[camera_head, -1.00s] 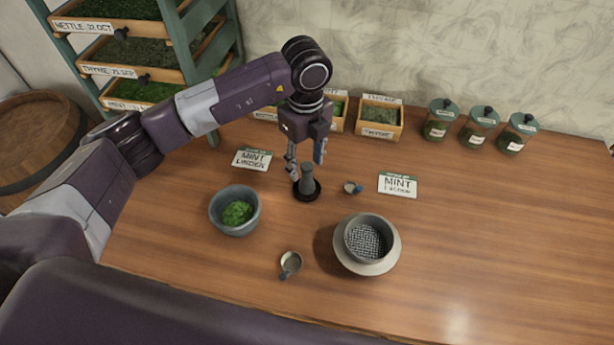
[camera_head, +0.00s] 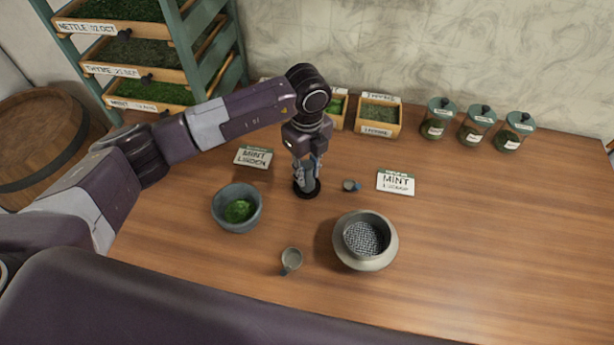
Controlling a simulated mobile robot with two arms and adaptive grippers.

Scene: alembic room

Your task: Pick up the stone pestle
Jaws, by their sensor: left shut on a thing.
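The stone pestle (camera_head: 307,182) is grey and stands upright on a round black rest (camera_head: 306,193) on the wooden table. My left gripper (camera_head: 306,174) comes down on it from above and is shut around it. The fingers hide most of the pestle. I cannot tell whether its foot touches the rest. My right gripper does not show.
A grey mortar (camera_head: 221,213) with green leaves stands to the left. A pot with a sieve (camera_head: 348,254) and a small cup (camera_head: 291,259) stand in front. Lidded jars (camera_head: 438,118) stand behind. The table's right side is clear.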

